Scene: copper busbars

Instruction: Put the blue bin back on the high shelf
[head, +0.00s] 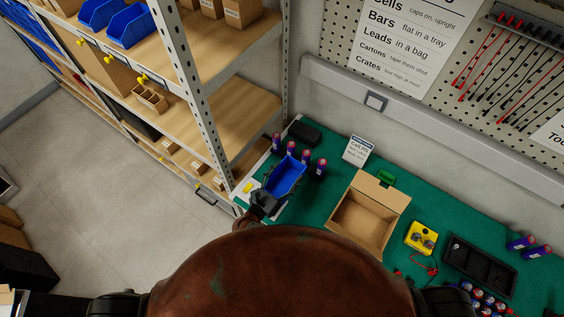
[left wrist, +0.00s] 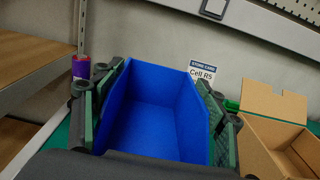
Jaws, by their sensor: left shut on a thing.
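The blue bin (head: 285,178) is at the left end of the green workbench, beside several purple-and-red cells. It looks empty in the left wrist view (left wrist: 152,115). My left gripper (head: 264,203) is shut on the bin, with its green-padded fingers on both sides of it in the left wrist view. I cannot tell whether the bin touches the bench. The shelf unit (head: 240,115) stands to the left, with other blue bins (head: 128,24) on an upper shelf. My right gripper is not in view.
An open cardboard box (head: 368,215) stands right of the bin, with a card sign (head: 357,150) behind it. A yellow tester (head: 421,238) and a black tray (head: 478,265) lie further right. A perforated metal post (head: 188,85) edges the shelves. The middle shelf has bare room.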

